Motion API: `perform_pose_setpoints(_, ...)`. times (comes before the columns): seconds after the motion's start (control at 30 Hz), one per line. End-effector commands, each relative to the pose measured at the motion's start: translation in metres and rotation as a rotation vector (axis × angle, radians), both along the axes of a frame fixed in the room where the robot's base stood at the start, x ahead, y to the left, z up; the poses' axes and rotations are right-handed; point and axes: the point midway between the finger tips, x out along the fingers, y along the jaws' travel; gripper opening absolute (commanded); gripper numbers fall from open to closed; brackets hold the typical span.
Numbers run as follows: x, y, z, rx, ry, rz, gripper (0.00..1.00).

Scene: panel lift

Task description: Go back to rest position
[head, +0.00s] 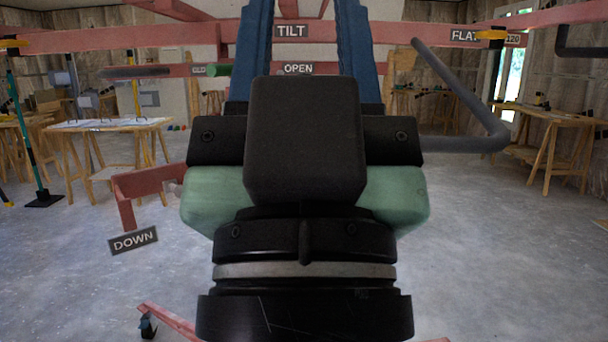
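My gripper (306,30) stands upright in the middle of the head view, seen from behind its black and green body. Its two blue fingers are apart with a clear gap; their tips seem cut off by the top edge. Nothing shows held between them. The red panel lift (120,38) spreads behind it, with "TILT" and "OPEN" labels visible through the gap. A green grip (217,70) lies left of the fingers and a bent grey bar (460,95) to the right. A "DOWN" sign (133,240) hangs at lower left. My arm hides the lift's middle.
A red leg with a caster (148,325) shows at the bottom left. Wooden work tables stand at the back left (110,125) and back right (550,115). A green-and-black pole (25,140) stands far left. Grey floor (510,250) at right is clear.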

Motion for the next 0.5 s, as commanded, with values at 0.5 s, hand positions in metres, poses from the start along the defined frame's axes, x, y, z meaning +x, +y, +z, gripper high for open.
perform_pose_setpoints(0.5,0.001,0.001,0.151,-0.001,0.003,0.001,0.42)
